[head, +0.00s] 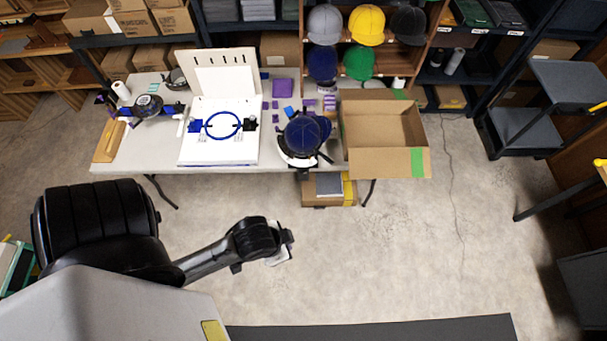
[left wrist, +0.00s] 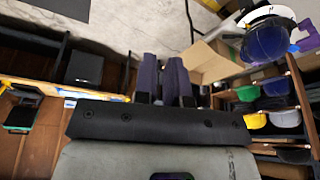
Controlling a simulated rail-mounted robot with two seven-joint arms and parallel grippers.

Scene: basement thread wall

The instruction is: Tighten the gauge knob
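A white box-like station with an upright lid panel (head: 226,80) stands on the table, with a blue ring (head: 222,126) on it. I cannot tell which part is the gauge knob. My left gripper (head: 288,247) is over the open floor in front of the table, well apart from the station. Its two dark fingers (left wrist: 164,72) are close together with nothing visible between them. My right gripper is in neither view.
A dark blue cap on a stand (head: 304,135) and an open cardboard box (head: 384,135) are right of the station. A blue and black device (head: 148,106) is left of it. Caps fill a shelf (head: 345,45) behind.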

